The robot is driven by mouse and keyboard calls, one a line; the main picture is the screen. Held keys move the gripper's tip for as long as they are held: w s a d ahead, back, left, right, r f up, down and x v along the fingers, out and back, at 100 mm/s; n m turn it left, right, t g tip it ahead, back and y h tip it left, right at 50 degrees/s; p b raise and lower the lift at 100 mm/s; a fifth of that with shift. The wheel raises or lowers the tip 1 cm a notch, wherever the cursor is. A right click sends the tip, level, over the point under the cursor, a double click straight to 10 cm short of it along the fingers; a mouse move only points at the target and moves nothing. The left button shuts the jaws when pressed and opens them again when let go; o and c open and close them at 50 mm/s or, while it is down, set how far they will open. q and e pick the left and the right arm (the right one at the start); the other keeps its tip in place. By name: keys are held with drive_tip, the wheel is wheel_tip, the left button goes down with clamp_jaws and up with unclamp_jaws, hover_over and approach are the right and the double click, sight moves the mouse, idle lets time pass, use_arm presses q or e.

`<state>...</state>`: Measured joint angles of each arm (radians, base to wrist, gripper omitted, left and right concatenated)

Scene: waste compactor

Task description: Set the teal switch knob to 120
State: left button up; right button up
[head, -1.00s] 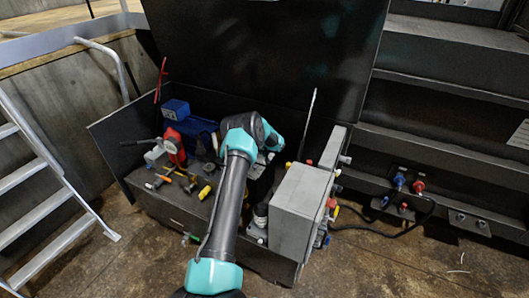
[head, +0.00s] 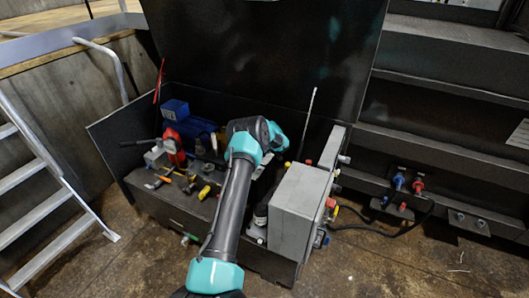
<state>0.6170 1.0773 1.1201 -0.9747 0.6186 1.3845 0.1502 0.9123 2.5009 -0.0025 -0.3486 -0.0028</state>
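I cannot make out a teal switch knob or any 120 mark in the head view. One of my arms reaches up from the bottom centre over the open dark box (head: 175,208). I cannot be sure which arm it is. Its far end bends down behind itself, so its gripper is hidden, and no fingertips show. My other arm is out of the picture. A grey control cabinet (head: 296,208) stands at the right end of the box, with small coloured fittings on its right side; its front face is turned away from view.
Valves and a red pump part (head: 173,148) crowd the left of the box, near a blue block (head: 175,109). The raised black lid (head: 265,60) stands behind. A ladder (head: 45,185) is at left. Blue and red connectors (head: 418,187) with a black cable are at right.

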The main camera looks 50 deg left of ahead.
use_arm(q)
drive_tip(key=o, duration=0.9)
drive_tip(key=v, duration=1.7)
drive_tip(key=shift+r, duration=0.2)
drive_tip(key=shift+s, duration=0.1)
